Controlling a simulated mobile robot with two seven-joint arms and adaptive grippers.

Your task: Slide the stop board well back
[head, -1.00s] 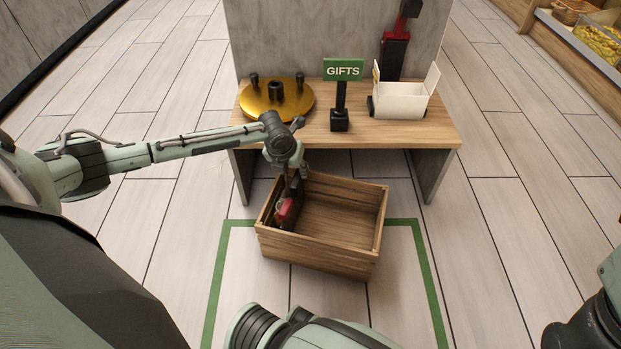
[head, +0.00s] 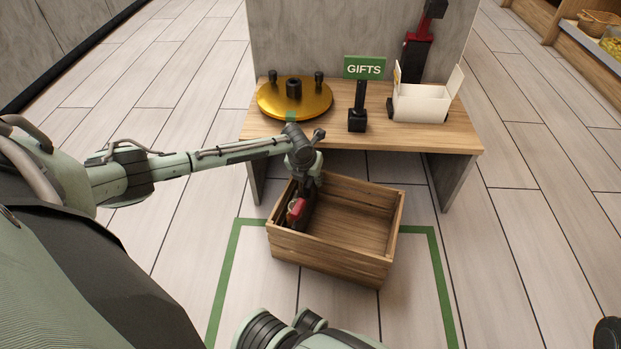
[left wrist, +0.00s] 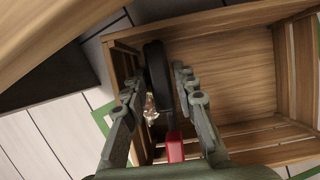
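An open wooden crate (head: 335,255) stands on the floor in front of the display bench. Inside, along its left side, is an upright dark board-like piece (left wrist: 157,75) with a red part (left wrist: 174,147); the red also shows in the head view (head: 297,207). I cannot tell for certain that this is the stop board. My left gripper (head: 305,185) reaches down into the crate's left side. In the left wrist view its fingers (left wrist: 158,88) are parted, one on each side of the dark piece, with gaps visible. My right gripper is not seen.
A small pale, shiny item (left wrist: 151,108) lies beside the dark piece. The wooden bench (head: 410,138) behind carries a gold disc (head: 295,100), a GIFTS sign (head: 364,68) and a white box (head: 421,104). Green tape (head: 437,265) marks the floor. The crate's right part is empty.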

